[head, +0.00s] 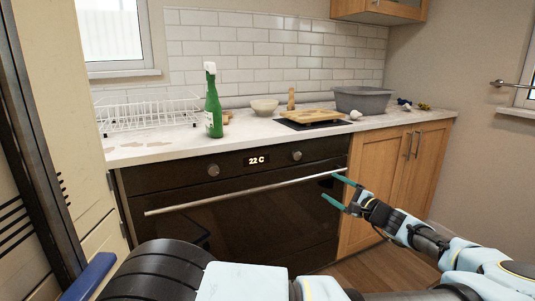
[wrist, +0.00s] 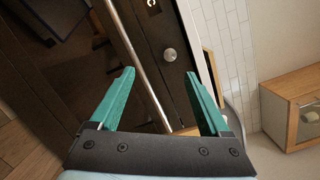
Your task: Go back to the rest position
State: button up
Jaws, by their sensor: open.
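My gripper (head: 336,190) is in front of the right end of the oven, near the oven handle (head: 250,191) and the wooden cupboard. Its two green fingers are spread apart with nothing between them. In the wrist view my gripper (wrist: 161,92) is open and empty, with the oven handle (wrist: 132,50) running diagonally behind it. I cannot tell whether a finger touches the handle.
The counter (head: 262,130) holds a green bottle (head: 214,113), a white dish rack (head: 150,112), a bowl (head: 264,108), a wooden board (head: 308,116) and a grey basin (head: 362,100). A wooden cupboard (head: 375,160) stands right of the oven (head: 270,222). Floor shows at lower right.

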jog(key=a+f+n+g+y+p, duration=0.25)
jog(key=a+n+g, duration=0.4)
jog(key=a, duration=1.05)
jog(key=s+a+f+n+g+h+p, duration=0.1)
jog(key=s+a+f+n+g+h, duration=0.2)
jog(key=s+a+g, duration=0.5)
jog(key=s+a+r+n+h+p, duration=0.3)
jog(key=s+r+n+h+p, duration=0.2)
jog(key=s+r+h, duration=0.5)
jog(key=s+r+n+t, duration=0.1)
jog(key=s+r, duration=0.5)
jog(key=r, duration=0.3)
jog(key=shift+r, duration=0.3)
jog(key=shift+s, duration=0.1)
